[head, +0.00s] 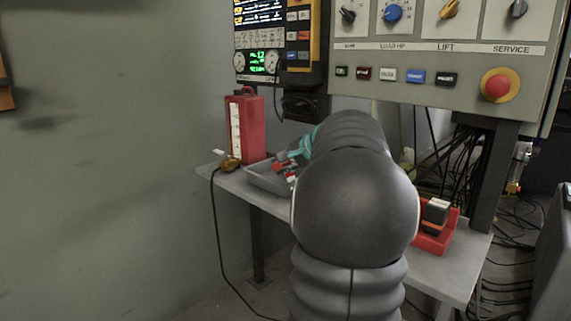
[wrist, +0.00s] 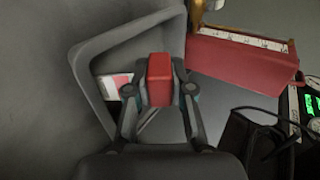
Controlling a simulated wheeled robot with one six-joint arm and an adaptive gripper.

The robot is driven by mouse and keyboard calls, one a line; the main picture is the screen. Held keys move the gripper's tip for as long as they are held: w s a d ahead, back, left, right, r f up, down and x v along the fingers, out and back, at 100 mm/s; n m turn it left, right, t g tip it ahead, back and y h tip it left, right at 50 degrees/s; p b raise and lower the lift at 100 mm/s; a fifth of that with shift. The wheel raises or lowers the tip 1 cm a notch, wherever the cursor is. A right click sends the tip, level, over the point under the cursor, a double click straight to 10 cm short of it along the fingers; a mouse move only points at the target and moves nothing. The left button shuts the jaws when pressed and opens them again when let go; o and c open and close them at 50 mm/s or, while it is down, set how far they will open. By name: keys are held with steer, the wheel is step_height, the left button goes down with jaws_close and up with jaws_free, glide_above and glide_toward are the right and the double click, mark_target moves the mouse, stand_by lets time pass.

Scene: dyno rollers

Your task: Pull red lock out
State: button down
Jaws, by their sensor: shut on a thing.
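A red block-shaped piece, which I take as the red lock (wrist: 159,80), sits between the two fingertips of my gripper (wrist: 160,92) in the wrist view. My gripper is shut on it, over the grey tray (wrist: 88,80). A white and red piece (wrist: 115,85) lies in the tray just left of the fingers. In the head view, my dark arm hides much of the shelf, and the teal part of my gripper (head: 303,146) shows at the tray (head: 262,182). Red bits show below it there. I cannot tell whether the lock touches the tray.
A red case with a white scale (head: 247,130) stands left of the tray, by a brass piece (head: 230,164). A control panel (head: 430,75) overhangs behind. Cables hang at right.

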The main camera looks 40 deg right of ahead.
steer(key=shift+w+r+x, duration=0.1)
steer(key=shift+r+x, duration=0.05)
steer(key=shift+x, duration=0.7)
steer(key=shift+w+r+x, duration=0.1)
steer(key=shift+r+x, duration=0.05)
steer(key=shift+x, duration=0.7)
steer(key=shift+w+r+x, duration=0.1)
steer(key=shift+r+x, duration=0.05)
steer(key=shift+x, duration=0.7)
steer(key=shift+a+f+b, duration=0.1)
steer(key=shift+f+b, duration=0.65)
steer(key=shift+f, duration=0.3)
steer(key=c, duration=0.9)
jaws_free()
steer(key=shift+c, duration=0.2)
steer(key=v, duration=1.2)
steer(key=shift+r, duration=0.1)
steer(key=shift+w, duration=0.1)
